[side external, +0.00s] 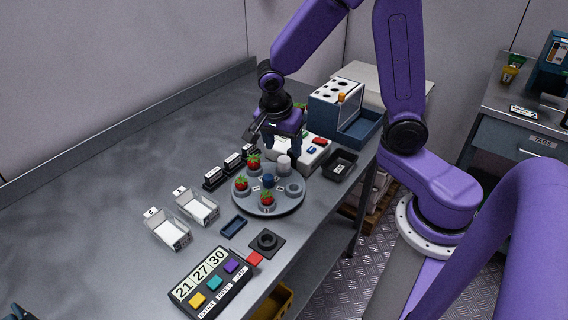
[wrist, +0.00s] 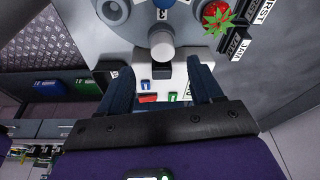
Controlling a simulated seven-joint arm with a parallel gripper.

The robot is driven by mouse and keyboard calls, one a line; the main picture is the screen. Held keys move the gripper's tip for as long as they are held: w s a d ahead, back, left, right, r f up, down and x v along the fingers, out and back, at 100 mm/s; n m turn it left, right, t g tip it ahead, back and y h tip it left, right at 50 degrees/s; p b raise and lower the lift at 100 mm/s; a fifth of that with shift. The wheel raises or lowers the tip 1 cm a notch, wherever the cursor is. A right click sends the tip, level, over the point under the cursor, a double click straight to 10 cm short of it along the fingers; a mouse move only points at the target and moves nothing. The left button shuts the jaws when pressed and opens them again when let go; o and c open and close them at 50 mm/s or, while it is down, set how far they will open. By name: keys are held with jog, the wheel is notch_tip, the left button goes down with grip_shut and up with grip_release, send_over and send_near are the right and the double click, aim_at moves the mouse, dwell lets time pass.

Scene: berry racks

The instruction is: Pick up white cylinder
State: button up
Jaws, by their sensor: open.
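The white cylinder (side external: 284,164) stands upright on the back edge of a round grey turntable (side external: 262,210). It also shows in the wrist view (wrist: 161,46), just beyond my fingertips and roughly centred between them. My gripper (side external: 275,146) is over the back of the turntable, close to the cylinder. In the wrist view, my gripper's (wrist: 160,70) two fingers are spread apart with nothing held between them. The exact height gap to the cylinder cannot be told.
Strawberries (side external: 266,197) and a blue piece (side external: 268,180) share the turntable. A white board with coloured pieces (side external: 311,151) lies behind it, with a black tray (side external: 340,164) to the right. Small labelled black racks (side external: 232,162) stand left.

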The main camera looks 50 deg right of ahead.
aim_at(284, 159)
jog(key=shift+w+x, duration=0.2)
jog(key=shift+x, duration=2.5)
jog(key=shift+a, duration=0.2)
jog(key=shift+c, duration=0.3)
grip_shut()
jog(key=shift+r, duration=0.1)
